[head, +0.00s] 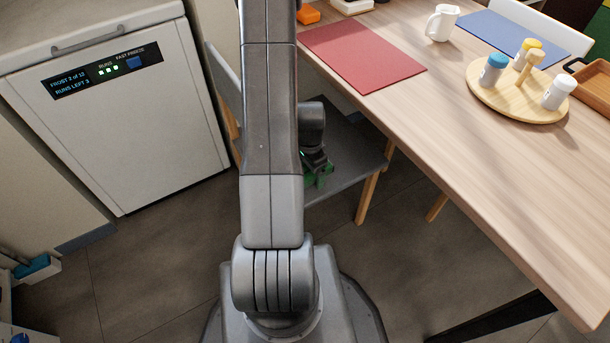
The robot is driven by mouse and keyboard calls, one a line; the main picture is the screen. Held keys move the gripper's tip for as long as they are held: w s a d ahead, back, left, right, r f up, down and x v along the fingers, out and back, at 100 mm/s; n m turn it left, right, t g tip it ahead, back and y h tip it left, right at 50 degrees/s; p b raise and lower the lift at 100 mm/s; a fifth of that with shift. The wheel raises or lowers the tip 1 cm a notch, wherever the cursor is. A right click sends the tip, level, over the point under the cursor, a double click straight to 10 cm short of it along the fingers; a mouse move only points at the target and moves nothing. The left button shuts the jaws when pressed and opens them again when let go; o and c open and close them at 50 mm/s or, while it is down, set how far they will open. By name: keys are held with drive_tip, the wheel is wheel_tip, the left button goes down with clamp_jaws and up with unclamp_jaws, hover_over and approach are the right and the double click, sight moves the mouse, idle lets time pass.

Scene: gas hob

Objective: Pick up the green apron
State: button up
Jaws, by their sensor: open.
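A small patch of green cloth, which looks like the green apron (321,181), shows on the grey chair seat in the head view. My arm and gripper hide most of it. My gripper (318,172) is over the seat, right at the green cloth. Its fingers are small, dark and partly covered, with a green glint on them. The jaws are open. I cannot tell whether the cloth lies between the fingers or only below them.
The grey chair (352,160) is tucked against the wooden table (480,165), whose edge is close on the right. The table holds a red mat (362,55), a white mug (441,22) and a round shaker tray (520,105). A white freezer (120,120) stands left. Floor in front is clear.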

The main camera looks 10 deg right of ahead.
drive_tip(key=c, duration=1.1)
drive_tip(key=shift+r, duration=0.15)
drive_tip(key=shift+c, duration=0.2)
